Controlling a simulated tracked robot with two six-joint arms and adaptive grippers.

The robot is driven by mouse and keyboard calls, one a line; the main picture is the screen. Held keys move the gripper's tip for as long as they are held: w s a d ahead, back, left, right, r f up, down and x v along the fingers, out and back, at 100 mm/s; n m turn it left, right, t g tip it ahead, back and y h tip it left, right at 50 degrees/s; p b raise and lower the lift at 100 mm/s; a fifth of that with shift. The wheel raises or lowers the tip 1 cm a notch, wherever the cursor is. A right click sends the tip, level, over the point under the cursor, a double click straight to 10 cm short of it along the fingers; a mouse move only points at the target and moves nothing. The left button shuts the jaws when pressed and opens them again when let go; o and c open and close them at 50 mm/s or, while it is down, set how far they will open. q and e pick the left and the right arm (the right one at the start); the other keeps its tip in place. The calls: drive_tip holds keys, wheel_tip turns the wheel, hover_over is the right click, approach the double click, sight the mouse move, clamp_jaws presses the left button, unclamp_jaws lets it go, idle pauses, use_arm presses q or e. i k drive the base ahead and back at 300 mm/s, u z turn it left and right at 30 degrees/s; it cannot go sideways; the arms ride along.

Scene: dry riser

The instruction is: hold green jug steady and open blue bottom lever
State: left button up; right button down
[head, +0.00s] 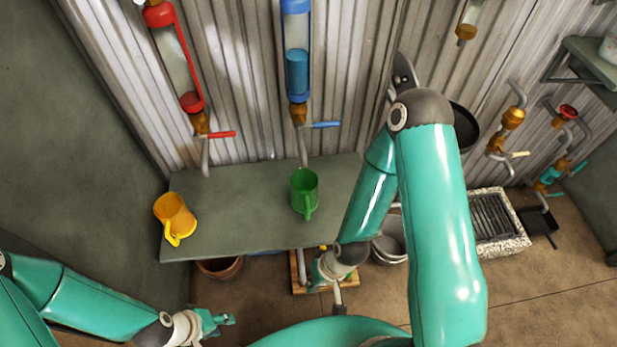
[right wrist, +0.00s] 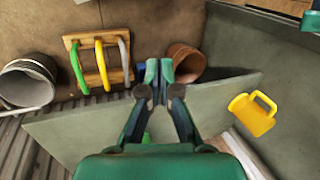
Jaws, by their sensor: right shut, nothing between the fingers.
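The green jug (head: 305,190) stands on the grey shelf (head: 240,225). In the right wrist view only a small green patch (right wrist: 147,137), probably the jug, shows behind my gripper. The blue bottom lever (head: 325,124) sticks out to the right below the blue tube (head: 297,70), above and behind the jug. My right gripper (right wrist: 158,72) is shut and empty; in the head view its wrist is in front of the shelf edge, to the lower right of the jug. My left gripper (head: 220,320) is at the lower left, away from the jug; its jaw opening is unclear.
An orange-yellow jug (head: 175,216) stands on the shelf's left, below the red lever (head: 221,134). A wooden board with coloured handles (right wrist: 100,62), a clay pot (right wrist: 186,62) and a metal bucket (head: 391,240) are around the shelf's front. The shelf between the jugs is clear.

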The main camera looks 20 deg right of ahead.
sight(326, 124)
drive_tip(key=u, duration=0.8)
drive_tip(key=k, duration=1.5)
drive_tip(key=z, duration=0.95)
drive_tip(key=i, duration=1.25)
drive_tip(key=z, duration=0.05)
